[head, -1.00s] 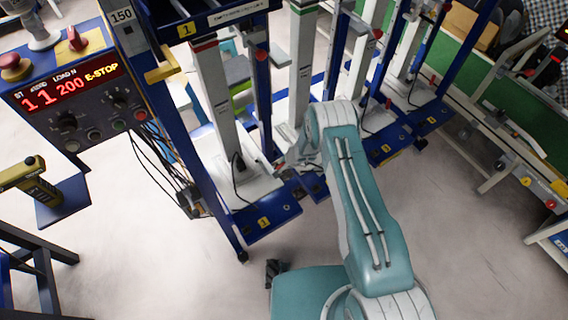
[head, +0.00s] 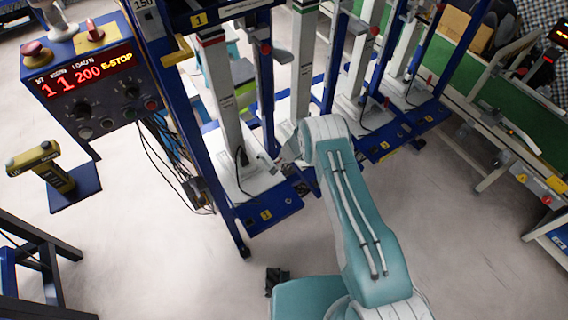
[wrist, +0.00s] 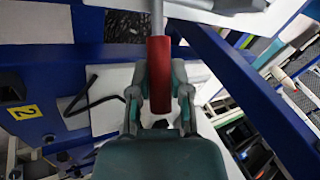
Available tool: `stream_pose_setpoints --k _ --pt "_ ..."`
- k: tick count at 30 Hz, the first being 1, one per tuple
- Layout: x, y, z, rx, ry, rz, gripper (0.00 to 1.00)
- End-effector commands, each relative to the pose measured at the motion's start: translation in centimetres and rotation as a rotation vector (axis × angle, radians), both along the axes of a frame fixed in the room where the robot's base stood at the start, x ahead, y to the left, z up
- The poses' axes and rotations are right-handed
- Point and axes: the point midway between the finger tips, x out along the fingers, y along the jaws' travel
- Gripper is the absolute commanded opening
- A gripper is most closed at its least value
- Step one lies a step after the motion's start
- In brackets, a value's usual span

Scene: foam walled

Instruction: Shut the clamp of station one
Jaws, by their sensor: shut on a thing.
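The station one frame has a yellow "1" tag (head: 199,20) at its top and stands left of the middle in the head view, with a white column (head: 222,95) and a blue foot. A red clamp handle (wrist: 159,65) on a grey metal lever shows in the wrist view. My gripper (wrist: 160,90) is shut on this handle, one finger on each side. The lever runs up out of the wrist picture, so the clamp's jaw end is hidden. In the head view my gripper (head: 286,158) is small beside the frame's base, and the handle cannot be made out there.
A control panel (head: 95,90) with red digits and an "E-STOP" readout stands at left. A yellow device (head: 45,168) is on a blue shelf below it. More blue frames stand to the right, then a green bench (head: 500,100). A yellow "2" tag (wrist: 24,112) shows in the wrist view.

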Motion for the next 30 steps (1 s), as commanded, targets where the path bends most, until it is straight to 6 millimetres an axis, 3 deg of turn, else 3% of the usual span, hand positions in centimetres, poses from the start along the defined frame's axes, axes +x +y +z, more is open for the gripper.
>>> stream_pose_setpoints --k 20,30 --pt "-1.2 1.5 1.1 -0.273 -0.177 0.01 0.0" --pt "-2.4 3.1 1.6 -0.529 -0.347 0.011 0.0"
